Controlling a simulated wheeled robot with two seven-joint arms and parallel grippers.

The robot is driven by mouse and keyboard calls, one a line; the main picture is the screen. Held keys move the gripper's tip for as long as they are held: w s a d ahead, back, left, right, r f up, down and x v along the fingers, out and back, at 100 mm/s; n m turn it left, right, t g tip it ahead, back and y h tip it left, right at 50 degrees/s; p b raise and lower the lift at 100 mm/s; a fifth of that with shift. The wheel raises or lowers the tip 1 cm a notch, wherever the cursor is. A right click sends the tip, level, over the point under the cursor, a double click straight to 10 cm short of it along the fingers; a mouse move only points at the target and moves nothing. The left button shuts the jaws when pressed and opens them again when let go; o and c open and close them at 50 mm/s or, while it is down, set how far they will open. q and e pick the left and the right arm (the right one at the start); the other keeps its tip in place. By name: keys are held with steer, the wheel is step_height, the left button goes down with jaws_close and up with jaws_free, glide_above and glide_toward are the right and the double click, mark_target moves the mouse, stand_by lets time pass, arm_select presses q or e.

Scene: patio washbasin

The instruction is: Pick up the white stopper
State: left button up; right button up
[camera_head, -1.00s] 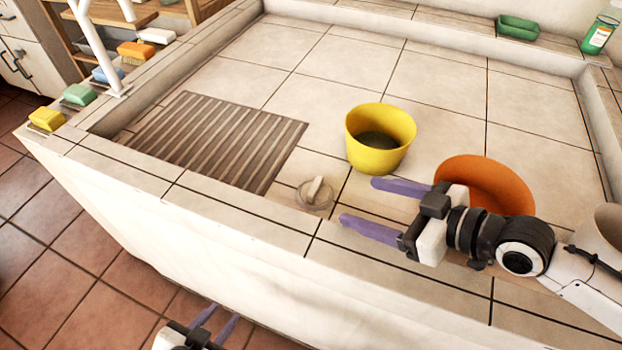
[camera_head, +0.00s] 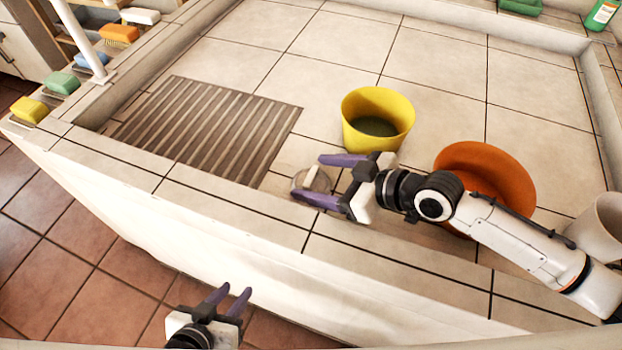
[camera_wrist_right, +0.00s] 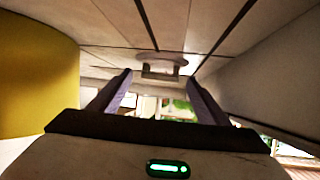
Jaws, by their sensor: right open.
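The white stopper (camera_head: 318,180) is a round pale disc with a raised handle, on the basin floor near the front wall. In the right wrist view the stopper (camera_wrist_right: 160,62) shows ahead, between the fingertips. My right gripper (camera_head: 308,177) is open and empty, its purple fingers pointing left over the stopper and partly hiding it. In the head view its fingertips lie on either side of the stopper; I cannot tell whether they touch it. My left gripper (camera_head: 229,291) is open and empty, outside the basin, low in the picture.
A yellow bucket (camera_head: 376,118) stands just behind my right gripper, and an orange bowl (camera_head: 487,180) is behind my right forearm. A slatted grate (camera_head: 210,132) lies left of the stopper. The basin's front wall (camera_head: 250,205) runs close by.

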steer(key=shift+x, duration=1.15)
steer(key=c, duration=1.1)
steer(key=shift+r, duration=0.1)
steer(key=shift+c, duration=0.2)
